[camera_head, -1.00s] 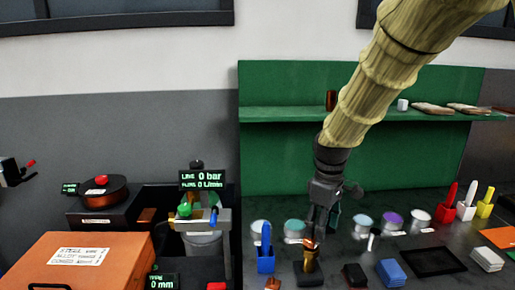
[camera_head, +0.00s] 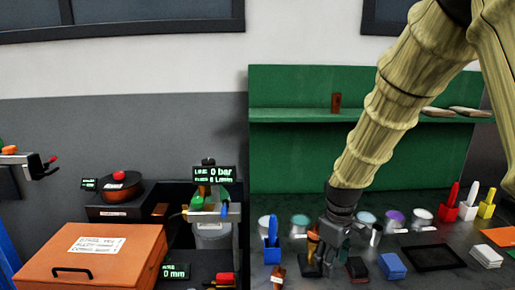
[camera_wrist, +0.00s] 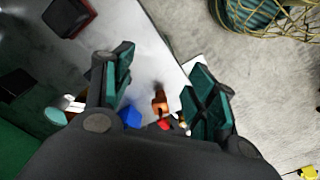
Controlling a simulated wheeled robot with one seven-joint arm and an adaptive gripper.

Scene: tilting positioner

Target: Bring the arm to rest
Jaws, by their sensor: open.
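My gripper (camera_head: 334,258) is low over the dark bench in the head view, beside a copper-coloured piece (camera_head: 312,240) in a dark stand. Whether it touches the stand cannot be told from this angle. In the wrist view, my gripper's (camera_wrist: 162,68) two green-padded fingers are spread apart with nothing held between them. Past the fingers are a blue block (camera_wrist: 130,117) and a small copper-coloured thing (camera_wrist: 160,102). My tan-sleeved arm slants down from the upper right in the head view.
A blue holder (camera_head: 271,260), blue blocks (camera_head: 392,267) and a black tray (camera_head: 433,257) stand close by. Several round tins line the back of the bench, before a green panel with a shelf (camera_head: 290,115). An orange box (camera_head: 90,258) is at left.

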